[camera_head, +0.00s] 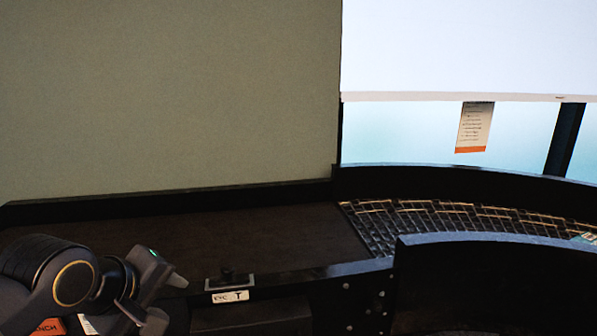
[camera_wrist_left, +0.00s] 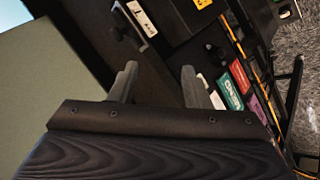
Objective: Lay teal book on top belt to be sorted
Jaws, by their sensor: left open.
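The top belt (camera_head: 230,235) is a dark, bare strip across the left and middle of the head view. It leads right to a curved bed of rollers (camera_head: 440,217). A teal and white item (camera_head: 588,237) lies on the rollers, cut by the right edge; I cannot tell for sure whether it is the teal book. My left gripper (camera_head: 166,296) is open and empty in front of the belt's near edge; its fingers (camera_wrist_left: 159,80) also show apart in the left wrist view. A green book-like item (camera_wrist_left: 230,92) is among several below it. My right gripper is out of view.
A dark rail edges the belt, with a small label plate (camera_head: 230,297) on its near side. An orange item (camera_head: 48,327) shows below my left arm. Red (camera_wrist_left: 239,75) and purple (camera_wrist_left: 258,108) items stand beside the green one. A tall beige panel (camera_head: 170,95) rises behind the belt.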

